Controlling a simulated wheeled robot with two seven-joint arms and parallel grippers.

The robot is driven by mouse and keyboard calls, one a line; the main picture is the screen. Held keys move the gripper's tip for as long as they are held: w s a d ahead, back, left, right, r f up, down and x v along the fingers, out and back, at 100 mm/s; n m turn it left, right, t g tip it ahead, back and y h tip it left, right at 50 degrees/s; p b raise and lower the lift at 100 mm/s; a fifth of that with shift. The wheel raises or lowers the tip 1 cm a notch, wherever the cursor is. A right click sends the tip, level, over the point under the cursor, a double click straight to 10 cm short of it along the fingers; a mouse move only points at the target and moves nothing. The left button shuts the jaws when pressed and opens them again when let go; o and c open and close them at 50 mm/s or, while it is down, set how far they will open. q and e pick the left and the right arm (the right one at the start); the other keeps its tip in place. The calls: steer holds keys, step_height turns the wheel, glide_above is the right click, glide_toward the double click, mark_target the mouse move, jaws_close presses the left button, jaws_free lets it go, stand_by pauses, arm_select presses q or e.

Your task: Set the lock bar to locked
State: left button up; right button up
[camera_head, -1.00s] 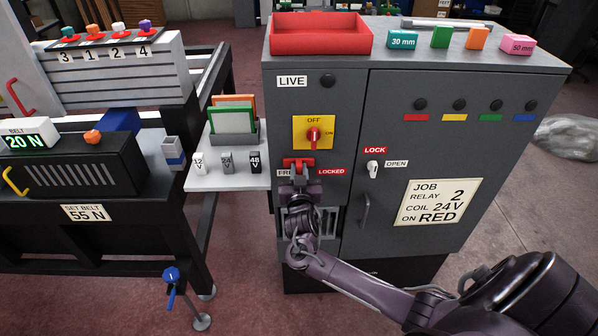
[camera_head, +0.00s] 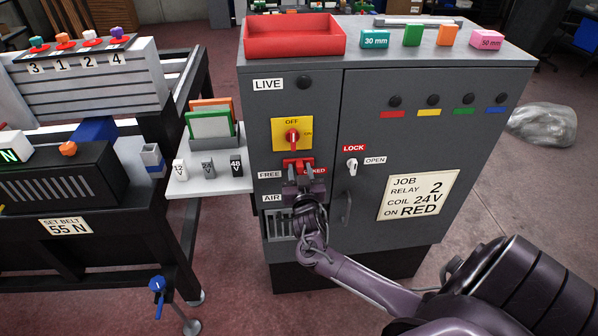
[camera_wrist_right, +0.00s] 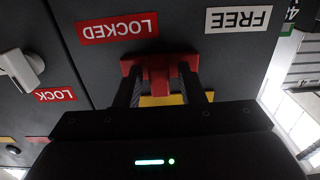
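The red lock bar (camera_head: 298,164) is on the front of the grey cabinet, between the FREE label (camera_head: 269,175) and the LOCKED label (camera_head: 315,170). It sits toward the LOCKED side and, with my gripper, covers part of that label. My right gripper (camera_head: 302,182) is at the bar from the front. In the right wrist view, which is upside down, its fingers (camera_wrist_right: 163,88) flank the bar's red handle (camera_wrist_right: 159,78) and appear shut on it. My left gripper is not in view.
The yellow OFF switch (camera_head: 283,147) is just above the bar. A white LOCK/OPEN latch (camera_head: 351,166) and a door handle (camera_head: 346,208) are to the right. A side shelf (camera_head: 205,184) with small blocks stands left. A red tray (camera_head: 295,49) is on top.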

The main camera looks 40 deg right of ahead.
steer(key=shift+s+a+f, duration=0.1)
steer(key=shift+s+a, duration=0.2)
steer(key=shift+s, duration=0.1)
steer(key=shift+b+v, duration=0.75)
steer(key=shift+v, duration=2.7)
steer(key=shift+d, duration=0.1)
